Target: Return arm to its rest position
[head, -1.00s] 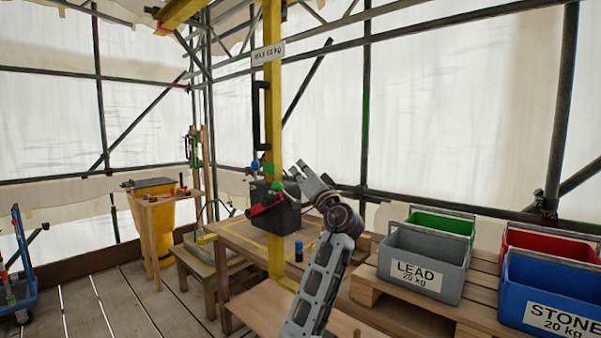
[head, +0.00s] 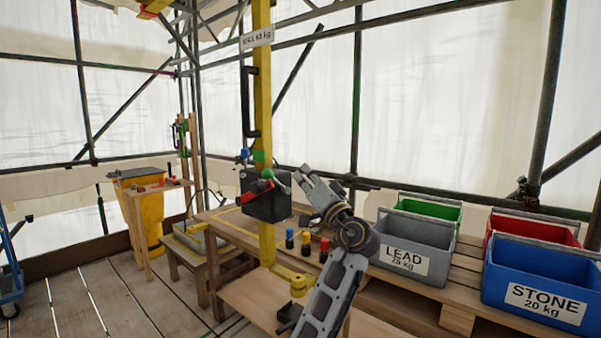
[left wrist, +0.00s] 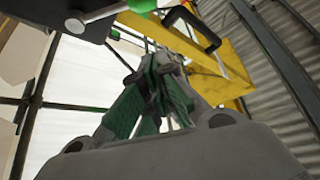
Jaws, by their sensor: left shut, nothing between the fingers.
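My left arm comes up from the bottom of the head view, its grey gripper (head: 309,178) raised in front of the white sheeting, just right of the black box (head: 266,196) on the yellow post. The gripper is shut and holds nothing. In the left wrist view its fingers (left wrist: 160,65) show close together, with green pads. The black box carries a red lever (head: 253,193) and green and blue knobs; part of it shows at the top left of the left wrist view. My right gripper is in neither view.
The yellow post (head: 262,80) stands by a wooden table (head: 225,222) with several small coloured pegs. To the right, a grey LEAD bin (head: 415,250), a blue STONE bin (head: 540,290), a green bin (head: 430,209) and a red bin (head: 535,230) stand on pallets. Plank floor (head: 110,300) lies open at left.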

